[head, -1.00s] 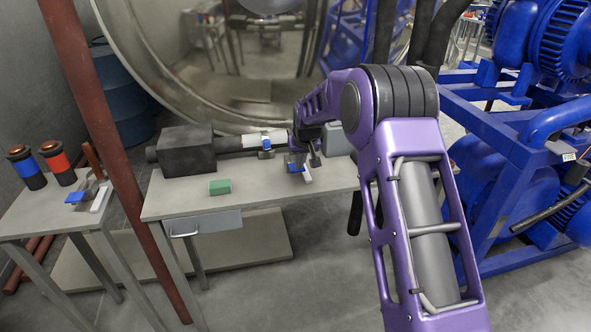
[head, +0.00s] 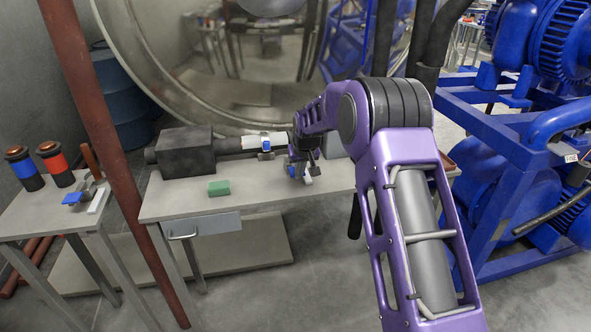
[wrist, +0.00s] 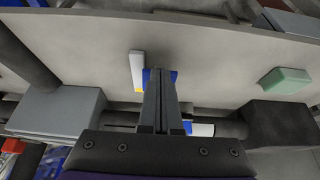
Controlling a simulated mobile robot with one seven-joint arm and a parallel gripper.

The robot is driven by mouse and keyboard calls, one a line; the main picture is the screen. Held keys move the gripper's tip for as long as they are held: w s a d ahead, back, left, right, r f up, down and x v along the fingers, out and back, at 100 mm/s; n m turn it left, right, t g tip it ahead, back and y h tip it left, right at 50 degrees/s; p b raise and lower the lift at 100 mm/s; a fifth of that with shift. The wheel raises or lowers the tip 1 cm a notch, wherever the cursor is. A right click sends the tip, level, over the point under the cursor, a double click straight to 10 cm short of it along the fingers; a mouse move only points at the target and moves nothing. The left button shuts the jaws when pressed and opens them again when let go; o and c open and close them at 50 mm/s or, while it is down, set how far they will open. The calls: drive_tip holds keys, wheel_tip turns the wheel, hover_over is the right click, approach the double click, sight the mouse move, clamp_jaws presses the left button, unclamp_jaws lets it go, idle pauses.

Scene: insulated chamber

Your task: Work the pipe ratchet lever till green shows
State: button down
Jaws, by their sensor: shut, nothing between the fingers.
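A dark pipe (head: 228,145) runs from a dark block (head: 187,150) along the workbench. It carries a white sleeve with a blue collar (head: 266,142), which shows partly in the wrist view (wrist: 201,129). My gripper (head: 301,172) is over the bench, right of the collar. In the wrist view my gripper (wrist: 160,78) has its fingers together and empty. Behind the fingertips is a blue piece (wrist: 173,75), mostly hidden; beside it is a white bar (wrist: 137,68) with a yellow end. I cannot tell whether the fingers touch the blue piece. The lever is not clearly visible, and I see no green on the collar.
A green block (head: 219,188) lies on the workbench (head: 180,208). A grey box (wrist: 55,112) stands on the other side of my gripper. A side table (head: 30,217) holds red and blue canisters. A rust-red post (head: 110,150) stands between the tables. Blue machinery (head: 520,170) fills the right.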

drive_tip(key=shift+w+f+b, duration=0.2)
drive_tip(key=shift+f+b, duration=0.6)
drive_tip(key=shift+f, duration=0.6)
drive_tip(key=shift+r, duration=0.1)
drive_tip(key=shift+s+r+p, duration=0.2)
drive_tip(key=shift+r+p, duration=0.35)
drive_tip(key=shift+r, duration=0.5)
drive_tip(key=shift+s+r+p, duration=0.15)
drive_tip(key=shift+r+p, duration=0.35)
drive_tip(key=shift+r, duration=0.55)
wheel_tip(320, 180, up, 7)
drive_tip(key=p, duration=0.3)
drive_tip(key=shift+s, duration=0.35)
drive_tip(key=shift+d, duration=0.1)
